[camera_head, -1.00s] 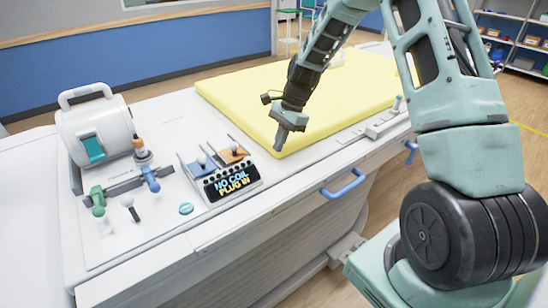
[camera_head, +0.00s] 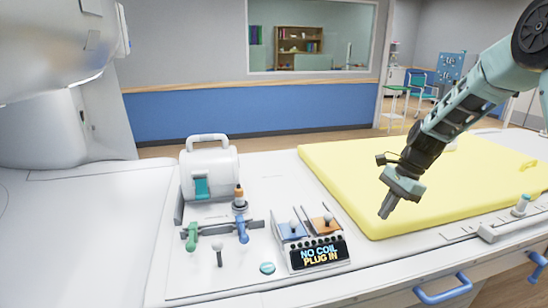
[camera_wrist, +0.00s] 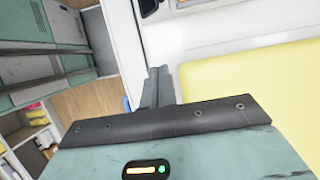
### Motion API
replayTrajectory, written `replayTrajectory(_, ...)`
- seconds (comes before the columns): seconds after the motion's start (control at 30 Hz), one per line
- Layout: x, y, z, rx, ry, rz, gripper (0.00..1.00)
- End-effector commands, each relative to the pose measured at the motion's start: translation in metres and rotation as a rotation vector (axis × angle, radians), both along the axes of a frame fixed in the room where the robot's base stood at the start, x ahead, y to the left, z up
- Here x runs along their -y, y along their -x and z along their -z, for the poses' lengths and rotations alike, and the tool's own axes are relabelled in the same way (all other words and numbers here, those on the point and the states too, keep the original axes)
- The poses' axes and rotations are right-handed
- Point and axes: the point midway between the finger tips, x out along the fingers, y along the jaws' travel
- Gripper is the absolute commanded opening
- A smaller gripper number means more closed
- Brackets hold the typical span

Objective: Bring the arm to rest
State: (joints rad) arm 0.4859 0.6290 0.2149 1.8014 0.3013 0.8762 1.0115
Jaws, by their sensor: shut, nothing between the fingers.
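My arm reaches in from the right in the head view, bent downward. My gripper (camera_head: 386,211) is shut and empty. It hangs above the near edge of the yellow mat (camera_head: 350,170), to the right of the control box, apparently touching nothing. In the wrist view the shut fingers (camera_wrist: 158,85) point away from the camera, with the yellow mat (camera_wrist: 250,110) to their right.
A sign box (camera_head: 318,255) reading "NO COIL PLUG IN" stands left of my gripper. Coloured levers (camera_head: 242,230) and a white handled canister (camera_head: 208,172) stand further left. Blue handles (camera_head: 445,291) stick out from the table's front. A large white machine (camera_head: 60,80) fills the left.

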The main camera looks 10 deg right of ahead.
Motion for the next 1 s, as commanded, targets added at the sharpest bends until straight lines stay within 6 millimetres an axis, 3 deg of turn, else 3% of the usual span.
replayTrajectory(0.13,-0.041,0.009,-0.014,0.038,0.018,-0.158,0.0)
replayTrajectory(0.27,-0.115,0.04,-0.036,0.117,0.05,-0.485,0.0)
replayTrajectory(0.4,-0.194,0.103,-0.058,0.222,0.088,-0.936,0.0)
replayTrajectory(0.53,-0.246,0.178,-0.07,0.322,0.12,-1.387,0.0)
replayTrajectory(0.6,-0.26,0.217,-0.073,0.369,0.133,-1.608,0.0)
replayTrajectory(0.73,-0.269,0.271,-0.074,0.437,0.154,-1.929,0.0)
replayTrajectory(0.83,-0.27,0.294,-0.073,0.466,0.162,-2.077,0.0)
replayTrajectory(1.0,-0.268,0.306,-0.071,0.481,0.167,-2.161,0.0)
